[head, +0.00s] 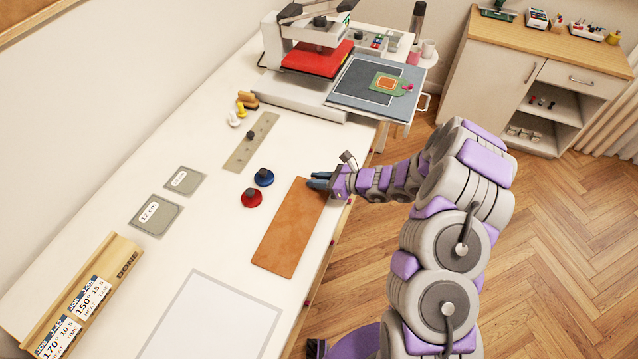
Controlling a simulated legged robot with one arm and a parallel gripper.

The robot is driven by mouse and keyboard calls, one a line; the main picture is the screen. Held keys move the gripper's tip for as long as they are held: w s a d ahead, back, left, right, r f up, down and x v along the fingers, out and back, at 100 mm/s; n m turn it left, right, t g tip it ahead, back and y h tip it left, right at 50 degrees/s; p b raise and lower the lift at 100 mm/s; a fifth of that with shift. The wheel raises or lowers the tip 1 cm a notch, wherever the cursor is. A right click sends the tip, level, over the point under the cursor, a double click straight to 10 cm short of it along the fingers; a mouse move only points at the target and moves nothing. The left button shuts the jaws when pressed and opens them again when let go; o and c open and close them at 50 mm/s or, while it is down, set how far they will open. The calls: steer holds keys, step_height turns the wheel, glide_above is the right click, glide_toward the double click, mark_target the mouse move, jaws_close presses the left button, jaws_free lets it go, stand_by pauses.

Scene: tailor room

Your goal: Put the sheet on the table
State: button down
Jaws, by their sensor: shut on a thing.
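The sheet (290,230) is a brown, leather-like rectangle over the right part of the white table (90,285), near its right edge. My gripper (319,181) is at the sheet's far end, coming in from the right, with its dark fingers shut on the sheet's edge. The exact grip is small and partly hidden by the fingers. The sheet looks flat and on or very close to the tabletop; I cannot tell whether all of it touches.
A pale outlined rectangle (215,318) lies in front. Red (251,197) and blue (264,177) knobbed discs and a ruler-like plate (252,142) are left of the sheet. A heat press (318,58) stands behind. Grey plates (156,215) and a wooden job rack (80,300) are further left.

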steer(key=shift+w+a+f, duration=0.1)
steer(key=shift+a+f, duration=0.35)
steer(key=shift+f, duration=0.35)
steer(key=shift+d, duration=0.3)
steer(key=c, duration=1.3)
jaws_free()
steer(key=shift+d, duration=0.3)
steer(key=shift+o, duration=1.3)
steer(key=shift+a, duration=0.45)
steer(key=shift+d+r, duration=0.1)
steer(key=shift+r, duration=0.05)
steer(key=p+v, duration=0.2)
steer(key=v, duration=1)
